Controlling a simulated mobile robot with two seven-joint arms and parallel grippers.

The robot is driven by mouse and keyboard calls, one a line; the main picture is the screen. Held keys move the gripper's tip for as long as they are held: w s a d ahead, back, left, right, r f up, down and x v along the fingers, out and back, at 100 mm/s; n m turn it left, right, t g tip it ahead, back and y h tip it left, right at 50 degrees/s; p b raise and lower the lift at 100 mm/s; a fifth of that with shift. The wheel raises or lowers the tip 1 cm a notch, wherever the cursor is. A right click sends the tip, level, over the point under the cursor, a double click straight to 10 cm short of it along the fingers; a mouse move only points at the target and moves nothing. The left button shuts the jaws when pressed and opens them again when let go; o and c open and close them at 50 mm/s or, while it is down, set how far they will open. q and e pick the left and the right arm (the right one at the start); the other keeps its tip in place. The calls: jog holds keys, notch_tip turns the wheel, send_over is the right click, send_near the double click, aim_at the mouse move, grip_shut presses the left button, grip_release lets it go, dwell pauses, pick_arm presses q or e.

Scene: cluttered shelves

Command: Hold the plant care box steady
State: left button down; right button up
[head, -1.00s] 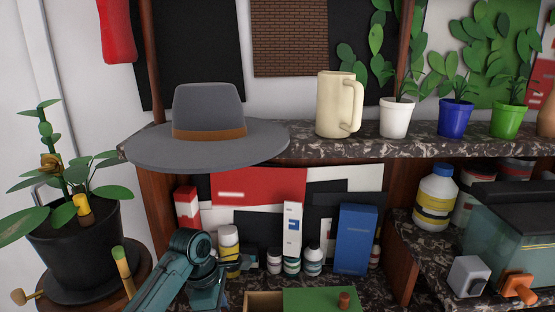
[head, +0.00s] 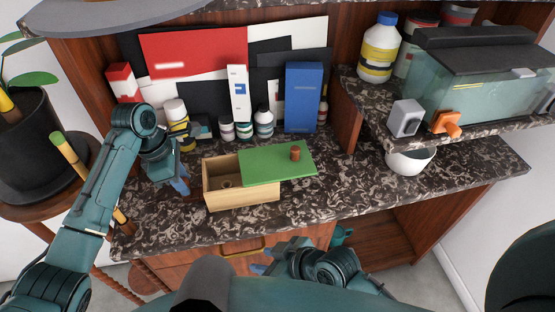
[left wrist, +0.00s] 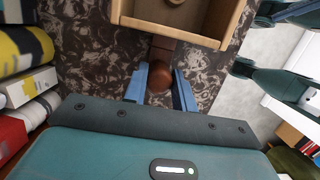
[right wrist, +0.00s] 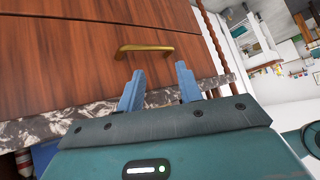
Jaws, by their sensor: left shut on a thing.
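The plant care box (head: 242,197) is a pale wooden box on the marbled counter. Its green lid (head: 260,165) with a brown knob (head: 295,153) is slid right, so the left part is uncovered. My left gripper (head: 184,188) is at the box's left end. In the left wrist view its blue fingers (left wrist: 160,92) are on either side of a round brown handle (left wrist: 161,76) joined to the box wall (left wrist: 175,34). My right gripper (head: 262,262) is in front of the counter, below its edge. In the right wrist view its fingers (right wrist: 160,84) are apart and empty.
A drawer with a brass handle (right wrist: 145,49) faces my right gripper. Behind the box stand several bottles, a white carton (head: 238,95) and a blue box (head: 303,97). A white bowl (head: 410,160) is at right. The counter right of the box is clear.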

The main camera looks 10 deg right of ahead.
jog(key=w+a+r+n+g+y, duration=0.25)
jog(key=a+r+n+g, duration=0.2)
jog(key=a+r, duration=0.3)
notch_tip(320, 180, up, 14)
jog(key=n+g+h, duration=0.2)
jog(key=n+h, duration=0.7)
jog(key=h, duration=0.1)
send_over(294, 149)
jog(key=shift+r+m+y, duration=0.1)
jog(key=shift+m+y, duration=0.15)
jog(key=shift+d, duration=0.25)
jog(key=shift+f, duration=0.35)
jog(key=shift+a+f, duration=0.1)
jog(key=shift+f, duration=2.95)
jog(key=shift+c, duration=0.2)
jog(key=c, duration=0.7)
jog(key=shift+a, duration=0.1)
jog(key=shift+c, duration=0.2)
